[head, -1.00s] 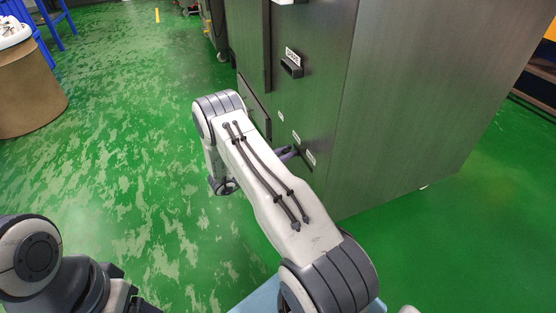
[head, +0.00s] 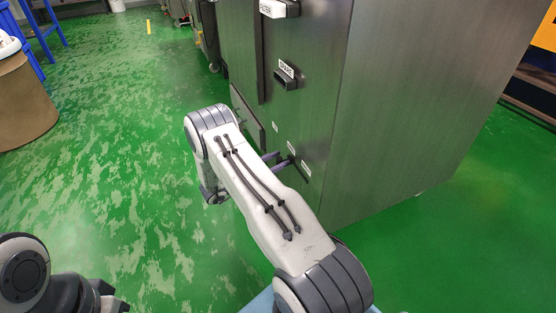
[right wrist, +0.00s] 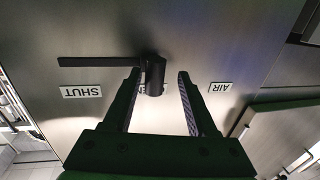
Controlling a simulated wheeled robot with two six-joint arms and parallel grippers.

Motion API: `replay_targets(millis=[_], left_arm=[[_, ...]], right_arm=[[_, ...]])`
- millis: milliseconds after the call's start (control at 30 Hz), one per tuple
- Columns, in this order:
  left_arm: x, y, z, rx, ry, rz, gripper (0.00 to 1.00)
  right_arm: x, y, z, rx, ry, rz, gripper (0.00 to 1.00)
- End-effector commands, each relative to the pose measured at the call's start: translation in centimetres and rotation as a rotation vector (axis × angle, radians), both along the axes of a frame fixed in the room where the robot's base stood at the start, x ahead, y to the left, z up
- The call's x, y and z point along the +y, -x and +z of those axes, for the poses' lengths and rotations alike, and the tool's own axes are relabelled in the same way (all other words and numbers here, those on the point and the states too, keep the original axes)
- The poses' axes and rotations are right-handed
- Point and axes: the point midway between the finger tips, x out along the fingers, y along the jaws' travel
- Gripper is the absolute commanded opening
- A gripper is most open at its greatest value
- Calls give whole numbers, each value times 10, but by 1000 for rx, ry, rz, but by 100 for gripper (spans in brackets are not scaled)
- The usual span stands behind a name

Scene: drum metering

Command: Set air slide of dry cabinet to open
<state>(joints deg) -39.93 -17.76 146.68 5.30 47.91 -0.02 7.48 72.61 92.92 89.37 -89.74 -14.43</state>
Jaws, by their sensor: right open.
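The dry cabinet (head: 308,108) is dark brushed metal and fills the upper middle of the head view. In the right wrist view, which looks upside down, the air slide shows as a dark slot (right wrist: 95,61) with a dark round knob (right wrist: 154,75) at its right end. A SHUT label (right wrist: 81,91) sits by the slot's far end and an AIR label (right wrist: 220,87) lies to the right. Another label is mostly hidden behind the knob. My right gripper (head: 280,160) is open, its fingers on either side of the knob. My left gripper (head: 114,302) is barely visible at the lower left.
Another handle (head: 286,80) and a FILTER handle (head: 279,9) stick out of the cabinet above my right gripper. A brown drum (head: 25,103) stands at the far left. The green floor (head: 110,190) between is clear.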

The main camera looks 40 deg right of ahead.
Motion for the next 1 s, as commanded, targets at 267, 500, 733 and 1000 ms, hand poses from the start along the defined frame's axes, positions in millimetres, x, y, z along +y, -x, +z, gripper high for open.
replay_targets(millis=[267, 500, 733, 1000], left_arm=[[0, 0, 25, 0, 0, 0, 72], [0, 0, 36, 0, 0, 0, 72], [0, 0, 38, 0, 0, 0, 72], [0, 0, 38, 0, 0, 0, 72]], right_arm=[[51, -7, 4, 1, 0, 8, 58], [89, -12, 2, 0, -1, 5, 58], [99, -12, 0, 0, -1, 2, 58], [99, -12, 0, 0, -1, 2, 58]])
